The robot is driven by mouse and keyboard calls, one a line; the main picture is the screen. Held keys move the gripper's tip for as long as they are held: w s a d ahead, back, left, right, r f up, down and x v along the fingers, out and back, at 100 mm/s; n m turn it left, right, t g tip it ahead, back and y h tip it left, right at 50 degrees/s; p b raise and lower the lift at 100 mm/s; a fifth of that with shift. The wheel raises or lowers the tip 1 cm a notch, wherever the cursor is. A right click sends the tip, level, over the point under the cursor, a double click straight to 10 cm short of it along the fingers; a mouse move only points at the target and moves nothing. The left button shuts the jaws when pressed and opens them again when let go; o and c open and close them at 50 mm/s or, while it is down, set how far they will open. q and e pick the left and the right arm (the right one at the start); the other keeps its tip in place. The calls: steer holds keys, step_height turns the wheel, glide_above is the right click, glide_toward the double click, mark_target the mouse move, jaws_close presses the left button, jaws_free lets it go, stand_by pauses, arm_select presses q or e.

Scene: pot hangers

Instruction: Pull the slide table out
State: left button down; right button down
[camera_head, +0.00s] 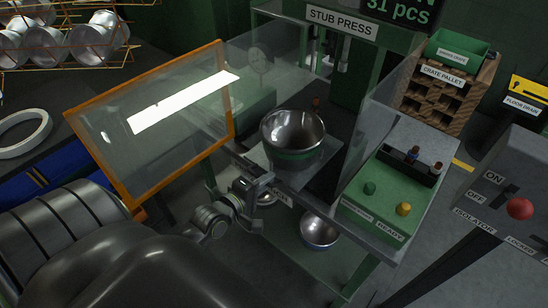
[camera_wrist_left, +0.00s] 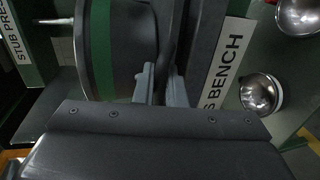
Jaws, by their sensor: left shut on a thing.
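The slide table (camera_head: 322,180) is a grey plate in the stub press opening. A steel pot (camera_head: 292,140) with a green band stands on it. My left gripper (camera_head: 266,181) is at the near-left edge of the slide table, below the pot. In the left wrist view the fingers (camera_wrist_left: 163,88) are shut on a thin dark part in front of the pot's green band (camera_wrist_left: 102,40), taken to be the slide table's front edge or handle; which one is unclear. My right gripper is out of view.
An open orange-framed guard door (camera_head: 220,100) stands left of the press. Clear panels flank the pot. A green control box (camera_head: 385,195) is at the right. A steel bowl (camera_head: 320,229) sits below the bench. An isolator box (camera_head: 500,200) stands far right.

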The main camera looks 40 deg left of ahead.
arm_select(q)
steer(key=shift+s+f, duration=0.1)
steer(key=shift+s, duration=0.4)
steer(key=c, duration=1.8)
jaws_free()
steer(key=shift+c, duration=0.2)
steer(key=b+v, duration=0.1)
steer(key=v, duration=1.6)
steer(key=shift+s+b, duration=0.2)
steer(key=shift+b, duration=0.15)
